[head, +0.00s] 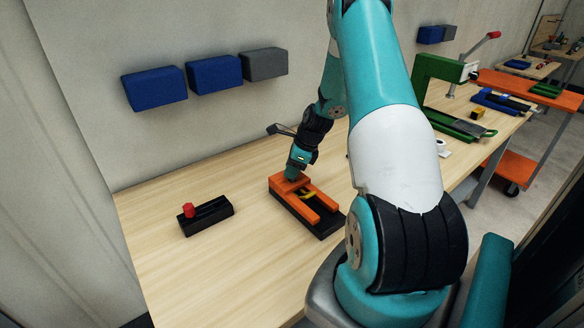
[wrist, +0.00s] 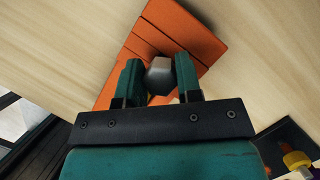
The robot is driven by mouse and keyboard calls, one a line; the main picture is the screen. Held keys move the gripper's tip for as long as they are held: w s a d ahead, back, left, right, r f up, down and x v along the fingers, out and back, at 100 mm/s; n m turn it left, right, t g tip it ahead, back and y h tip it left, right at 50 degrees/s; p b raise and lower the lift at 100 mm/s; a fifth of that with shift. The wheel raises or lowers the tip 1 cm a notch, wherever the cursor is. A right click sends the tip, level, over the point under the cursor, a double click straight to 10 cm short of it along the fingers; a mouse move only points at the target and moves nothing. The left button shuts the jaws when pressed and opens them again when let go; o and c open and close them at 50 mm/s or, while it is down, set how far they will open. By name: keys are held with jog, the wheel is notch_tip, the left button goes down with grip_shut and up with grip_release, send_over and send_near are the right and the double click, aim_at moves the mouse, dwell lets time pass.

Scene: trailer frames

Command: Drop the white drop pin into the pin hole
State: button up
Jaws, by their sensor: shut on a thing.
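My gripper (head: 291,175) is low over the back end of an orange fixture (head: 318,214) on a black base, on the wooden table. In the wrist view, the two teal fingers of my gripper (wrist: 159,66) are closed on the white drop pin (wrist: 159,78). The pin shows as a light grey, many-sided head between the fingertips, with the orange fixture (wrist: 150,42) right behind it. The pin's lower part and the pin hole are hidden, so I cannot tell whether the pin is in the hole. The pin cannot be made out in the head view.
A black slotted block (head: 213,218) with a red knob (head: 188,210) stands left of the fixture. The table between them is clear. A green press (head: 436,84) and small parts stand at the far right. Blue and grey bins (head: 215,74) hang on the wall.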

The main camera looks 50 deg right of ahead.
jog(key=shift+f+b, duration=0.5)
jog(key=shift+f, duration=0.4)
jog(key=o, duration=1)
jog(key=b+v, duration=0.3)
jog(key=v, duration=1.4)
jog(key=shift+r, duration=0.25)
